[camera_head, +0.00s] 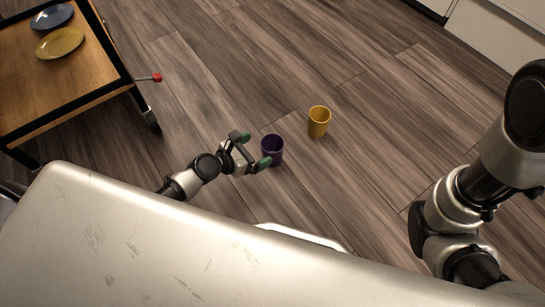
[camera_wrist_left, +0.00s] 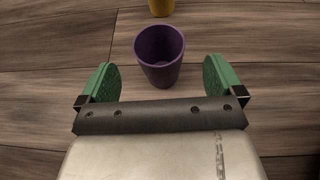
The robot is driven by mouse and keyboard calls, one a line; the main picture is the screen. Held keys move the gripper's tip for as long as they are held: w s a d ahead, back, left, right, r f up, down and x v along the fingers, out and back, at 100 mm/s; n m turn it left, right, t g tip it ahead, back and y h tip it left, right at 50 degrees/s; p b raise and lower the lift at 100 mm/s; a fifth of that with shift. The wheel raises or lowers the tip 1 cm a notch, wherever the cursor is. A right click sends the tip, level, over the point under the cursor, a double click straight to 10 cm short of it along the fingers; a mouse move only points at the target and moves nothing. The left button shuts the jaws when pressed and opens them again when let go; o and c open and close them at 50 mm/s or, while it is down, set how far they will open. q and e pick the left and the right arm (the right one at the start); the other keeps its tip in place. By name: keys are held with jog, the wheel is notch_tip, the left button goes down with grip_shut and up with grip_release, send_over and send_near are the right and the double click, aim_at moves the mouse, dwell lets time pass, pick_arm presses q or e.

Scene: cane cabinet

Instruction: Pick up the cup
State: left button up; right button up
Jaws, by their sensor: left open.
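A purple cup (camera_head: 273,150) stands upright on the wooden floor near the middle of the head view. A yellow cup (camera_head: 318,121) stands upright on the floor beyond it, a little to the right. My left gripper (camera_head: 255,150) is open, with its green-padded fingers pointing toward the purple cup. In the left wrist view, the purple cup (camera_wrist_left: 159,55) is centred just ahead of the gap between the open fingers (camera_wrist_left: 160,80), not held. The yellow cup (camera_wrist_left: 161,7) is cut off at the top edge there. My right arm is at the right of the head view, but its gripper does not show.
A wooden cart (camera_head: 60,90) with a black frame stands at the left, with a blue plate (camera_head: 51,17) and a yellow plate (camera_head: 60,43) on it. White cabinets (camera_head: 500,35) are at the top right. The floor around the cups is clear.

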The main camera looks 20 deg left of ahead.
aim_at(281, 140)
pick_arm(q)
jog(key=b+x, duration=0.1)
jog(key=x, duration=0.2)
jog(key=b+x, duration=0.2)
jog(key=x, duration=0.1)
jog(key=shift+f, duration=0.4)
jog(key=shift+w+d+f+b, duration=0.1)
jog(key=shift+w+d+b, duration=0.15)
jog(key=shift+w+b, duration=0.2)
jog(key=shift+w, duration=0.1)
jog(key=shift+c, duration=0.4)
jog(key=c, duration=1.2)
